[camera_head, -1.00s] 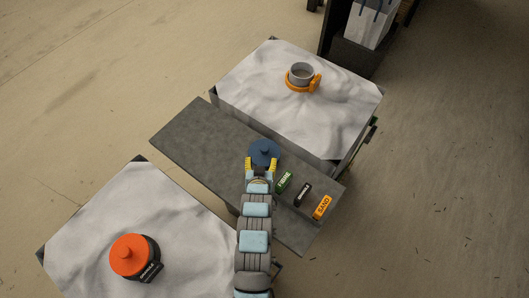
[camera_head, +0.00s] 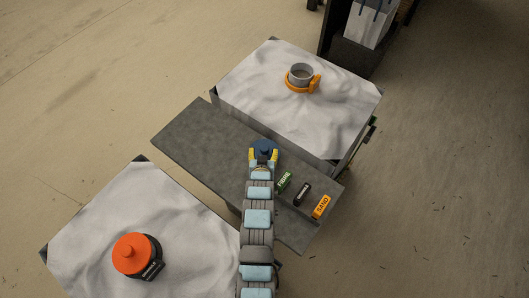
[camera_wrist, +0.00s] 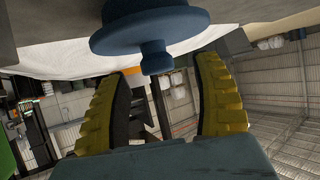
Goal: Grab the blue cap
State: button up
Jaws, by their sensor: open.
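The blue cap (camera_head: 264,147) is a round disc with a central knob, on the dark grey table (camera_head: 190,135) between two white-covered crates. My gripper (camera_head: 263,158) is open at its near side, with yellow fingers to the left and right of the cap's near part. In the wrist view the blue cap (camera_wrist: 150,30) is at the top, with its knob pointing toward the gap between the ribbed yellow fingers of my gripper (camera_wrist: 165,95). The fingers stand apart and nothing is between their tips that they touch.
Green, black and orange SAND labelled blocks (camera_head: 321,207) lie to the right on the table. A grey cup with an orange clamp (camera_head: 301,78) stands on the far crate (camera_head: 345,100). An orange-capped black container (camera_head: 133,256) is on the near crate (camera_head: 90,230). The table's left part is clear.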

aim_at(264, 151)
jog(key=shift+p+x, duration=0.35)
jog(key=shift+x, duration=1.35)
jog(key=shift+s+d, duration=0.1)
jog(key=shift+d, duration=0.05)
grip_shut()
